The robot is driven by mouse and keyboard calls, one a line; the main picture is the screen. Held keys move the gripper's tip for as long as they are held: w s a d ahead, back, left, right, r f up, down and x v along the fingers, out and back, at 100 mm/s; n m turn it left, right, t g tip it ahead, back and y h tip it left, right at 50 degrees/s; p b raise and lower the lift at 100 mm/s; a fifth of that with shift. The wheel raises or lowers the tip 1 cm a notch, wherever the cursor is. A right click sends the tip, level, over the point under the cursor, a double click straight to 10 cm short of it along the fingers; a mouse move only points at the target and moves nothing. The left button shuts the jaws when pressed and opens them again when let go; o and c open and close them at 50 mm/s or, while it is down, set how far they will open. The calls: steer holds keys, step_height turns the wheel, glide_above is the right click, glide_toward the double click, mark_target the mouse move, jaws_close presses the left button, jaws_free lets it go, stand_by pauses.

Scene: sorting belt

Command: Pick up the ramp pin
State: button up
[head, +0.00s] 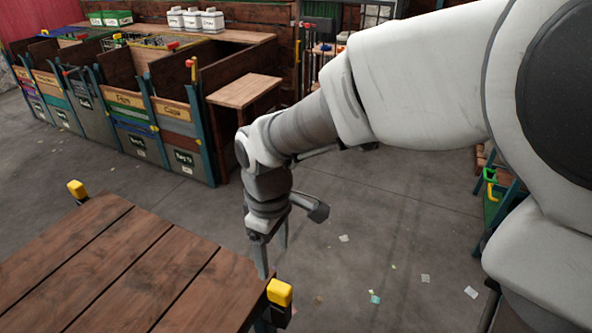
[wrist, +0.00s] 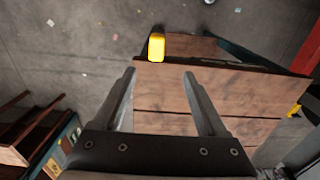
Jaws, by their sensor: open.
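No thing is labelled as the ramp pin; the yellow-capped piece (head: 280,292) at the near right corner of the brown plank surface (head: 150,265) may be it, but I cannot be sure. In the wrist view a yellow block (wrist: 156,48) stands at the edge of the planks (wrist: 225,90), just beyond and between my fingertips. My gripper (head: 273,262) points down close to that corner. Its two fingers (wrist: 159,74) are spread in the wrist view, with nothing between them. How high the fingertips are above the corner is hard to tell.
A second yellow cap (head: 77,189) marks the planks' far left corner. Wooden sorting bins (head: 130,120) and a small side table (head: 244,90) stand at the back. Blue-green steps (head: 493,200) are at the right. The grey floor (head: 370,240) between is open, with paper scraps.

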mark_target(279, 287)
step_height(279, 287, down, 8)
steer(key=shift+f+b, duration=0.15)
steer(key=shift+b, duration=0.2)
steer(key=shift+w+d+f, duration=0.15)
steer(key=shift+f, duration=1.15)
steer(key=shift+w+d+f, duration=0.1)
steer(key=shift+d+f, duration=0.05)
steer(key=shift+f, duration=1.15)
jaws_close()
